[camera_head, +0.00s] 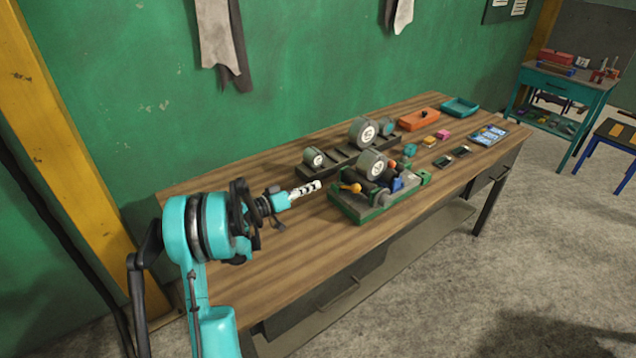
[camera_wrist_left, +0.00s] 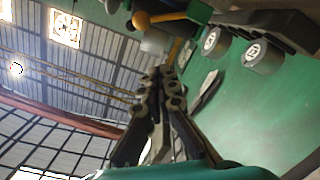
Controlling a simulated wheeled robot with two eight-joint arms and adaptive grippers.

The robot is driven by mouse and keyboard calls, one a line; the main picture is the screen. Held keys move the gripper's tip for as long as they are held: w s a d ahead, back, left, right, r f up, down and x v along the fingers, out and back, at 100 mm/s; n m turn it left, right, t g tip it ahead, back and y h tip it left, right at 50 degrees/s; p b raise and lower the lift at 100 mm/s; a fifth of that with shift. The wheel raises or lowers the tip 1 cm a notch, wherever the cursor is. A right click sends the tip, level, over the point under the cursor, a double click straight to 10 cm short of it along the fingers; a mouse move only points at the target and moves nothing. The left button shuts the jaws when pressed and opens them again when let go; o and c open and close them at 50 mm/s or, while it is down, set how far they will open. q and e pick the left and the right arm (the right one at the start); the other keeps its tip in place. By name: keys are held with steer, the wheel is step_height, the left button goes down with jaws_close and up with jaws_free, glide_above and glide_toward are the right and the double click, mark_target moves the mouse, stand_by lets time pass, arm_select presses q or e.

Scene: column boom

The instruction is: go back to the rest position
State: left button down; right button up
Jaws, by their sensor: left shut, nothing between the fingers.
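My left gripper (camera_head: 305,189) reaches in from the left over the wooden workbench (camera_head: 240,255) in the head view. Its fingers are closed together and hold nothing; they also show closed in the left wrist view (camera_wrist_left: 161,74). The gripper tip is left of a green tray (camera_head: 345,207) with a yellow-knobbed part, a blue part and a grey roll (camera_head: 372,164) in or over it. The gripper appears apart from the tray. My right gripper is in neither view.
A dark rack (camera_head: 318,172) with grey rolls stands behind the tray. An orange box (camera_head: 418,120), a teal tray (camera_head: 460,107) and small coloured blocks lie farther right. A green wall runs behind the bench. A teal side table (camera_head: 563,84) stands at far right. The bench's near left is clear.

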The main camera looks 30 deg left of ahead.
arm_select(q)
steer(key=s+d+r+g+y, duration=0.1)
steer(key=s+d+g, duration=0.15)
steer(key=d, duration=0.45)
steer(key=s+d+r+m+g, duration=0.1)
steer(key=s+d+g, duration=0.1)
steer(key=s+d, duration=0.35)
steer(key=s+d+r+g+y, duration=0.1)
steer(key=s+d+r+g, duration=0.1)
steer(key=d, duration=0.6)
steer(key=s+d+f+g+y, duration=0.1)
steer(key=s+d+f+y, duration=0.1)
steer(key=s, duration=0.8)
steer(key=s+d+f+m+g+y, duration=0.1)
steer(key=s+d+f+y, duration=0.1)
steer(key=s, duration=0.8)
steer(key=shift+s+f+y, duration=0.15)
steer(key=shift+s+y, duration=0.15)
steer(key=shift+y, duration=0.3)
